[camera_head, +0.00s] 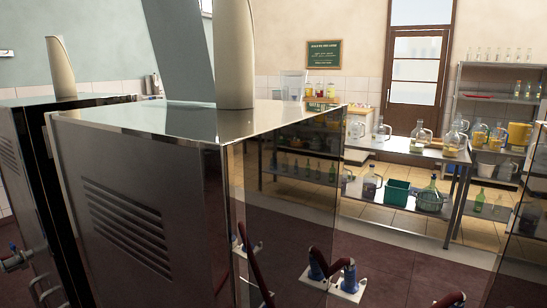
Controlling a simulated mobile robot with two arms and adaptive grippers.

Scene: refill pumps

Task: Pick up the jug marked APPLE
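Several clear glass jugs with handles stand on a metal table at the right, among them one near its middle (420,138) and one with yellowish contents near its right end (453,143). Another clear jug (370,186) and a greenish jug (430,196) stand on the lower shelf. The jugs are small and far off. I cannot read any label, so I cannot tell which is marked APPLE. Neither of my grippers is in view.
A large metal cabinet (135,205) fills the left and centre close by. Blue nozzles (318,264) with dark red hoses show below its right side. A green crate (397,192) sits on the table's lower shelf. Dark floor (385,262) lies open before the table.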

